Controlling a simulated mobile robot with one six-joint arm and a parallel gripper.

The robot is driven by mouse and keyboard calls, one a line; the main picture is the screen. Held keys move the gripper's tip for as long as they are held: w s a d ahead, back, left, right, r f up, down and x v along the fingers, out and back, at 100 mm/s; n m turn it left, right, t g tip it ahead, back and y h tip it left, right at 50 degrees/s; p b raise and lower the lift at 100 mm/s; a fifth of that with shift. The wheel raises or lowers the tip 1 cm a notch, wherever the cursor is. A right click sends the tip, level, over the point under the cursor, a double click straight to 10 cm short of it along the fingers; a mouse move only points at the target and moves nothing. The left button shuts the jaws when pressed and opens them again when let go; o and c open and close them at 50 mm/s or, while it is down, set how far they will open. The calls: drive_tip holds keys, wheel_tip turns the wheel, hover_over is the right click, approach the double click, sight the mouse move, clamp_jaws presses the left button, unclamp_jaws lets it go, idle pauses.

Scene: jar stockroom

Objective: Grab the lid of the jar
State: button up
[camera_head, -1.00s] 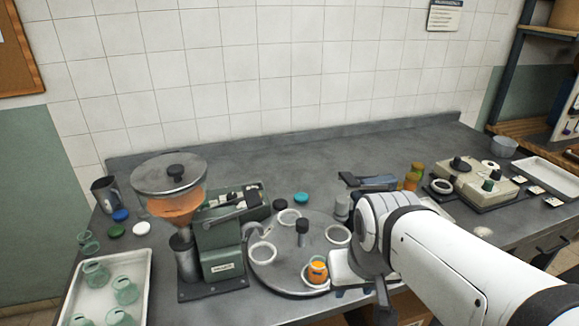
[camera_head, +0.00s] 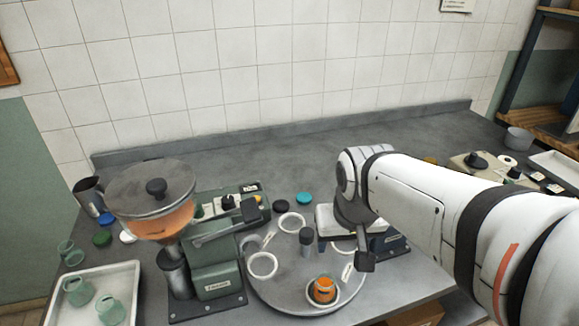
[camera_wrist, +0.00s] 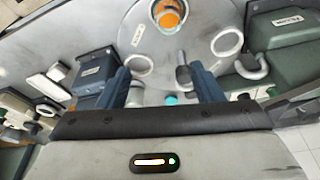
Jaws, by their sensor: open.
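An open glass jar with orange contents (camera_head: 323,289) stands upright on a white ring at the front of the round grey turntable (camera_head: 278,290). It shows at the top of the wrist view (camera_wrist: 169,15). A teal lid (camera_head: 303,198) and a black lid (camera_head: 281,206) lie on the bench behind the turntable. The teal lid also shows between my fingers in the wrist view (camera_wrist: 171,99). Blue (camera_head: 106,218), green (camera_head: 102,239) and white (camera_head: 127,237) lids lie at the left. My gripper (camera_wrist: 160,88) is open, with nothing held, above the right side of the turntable.
A green filling machine (camera_head: 212,262) with a hopper (camera_head: 150,190) stands left of the turntable. A knob post (camera_head: 306,240) rises from the turntable's middle. A white tray (camera_head: 125,275) with greenish jars is at the left. The back of the bench is clear.

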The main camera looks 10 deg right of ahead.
drive_tip(key=o, duration=0.3)
drive_tip(key=shift+m, duration=0.5)
drive_tip(key=w, duration=0.8)
drive_tip(key=w+f, duration=0.1)
drive_tip(key=w, duration=0.4)
drive_tip(key=shift+d+f+b, duration=0.1)
drive_tip(key=shift+b, duration=0.25)
drive_tip(key=m+t+h+b, duration=0.1)
drive_tip(key=m, duration=0.1)
approach(304, 196)
drive_tip(key=p+x, duration=0.1)
drive_tip(key=x, duration=0.6)
drive_tip(key=shift+p, duration=0.35)
drive_tip(key=shift+w+f, duration=0.2)
drive_tip(key=shift+f, duration=0.35)
drive_tip(key=shift+c, duration=0.5)
drive_tip(key=c, duration=0.9)
